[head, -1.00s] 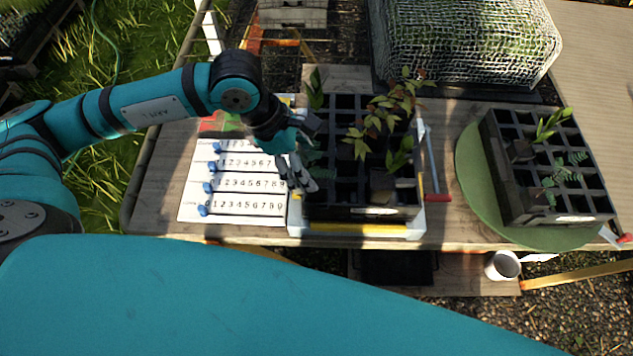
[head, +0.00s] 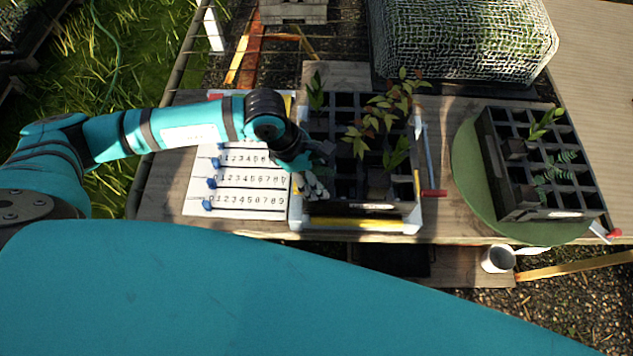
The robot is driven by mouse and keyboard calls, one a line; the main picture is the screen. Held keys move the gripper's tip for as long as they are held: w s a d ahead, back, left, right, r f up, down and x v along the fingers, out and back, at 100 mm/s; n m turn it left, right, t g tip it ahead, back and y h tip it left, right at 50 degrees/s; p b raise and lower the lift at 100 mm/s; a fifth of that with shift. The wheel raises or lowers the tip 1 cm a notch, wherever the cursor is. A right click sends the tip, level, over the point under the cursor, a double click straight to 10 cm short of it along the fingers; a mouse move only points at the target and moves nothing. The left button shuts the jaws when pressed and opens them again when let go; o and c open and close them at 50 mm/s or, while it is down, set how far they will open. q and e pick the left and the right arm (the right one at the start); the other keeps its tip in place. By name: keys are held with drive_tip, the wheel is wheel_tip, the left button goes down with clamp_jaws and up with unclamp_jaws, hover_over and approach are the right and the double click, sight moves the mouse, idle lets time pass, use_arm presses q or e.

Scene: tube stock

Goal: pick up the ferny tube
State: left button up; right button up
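The middle black tube tray (head: 350,208) has square cells and holds several tubes with plants. My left gripper (head: 314,184) reaches down at the tray's left front edge. Dark green foliage (head: 322,152) shows beside it, mostly hidden, and I cannot tell whether a tube is between the fingers or whether they are open. Another ferny plant (head: 556,168) stands in the right-hand black tray (head: 545,214). My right gripper is not in view.
A reddish-leaved plant (head: 385,112) and broad-leaved green plants (head: 396,155) stand in the middle tray. A number board (head: 235,190) lies left of it. The right tray rests on a green round mat (head: 465,170). A white mug (head: 498,259) sits below the table's front edge.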

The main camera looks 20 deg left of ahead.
use_arm(q)
drive_tip(key=c, duration=1.1)
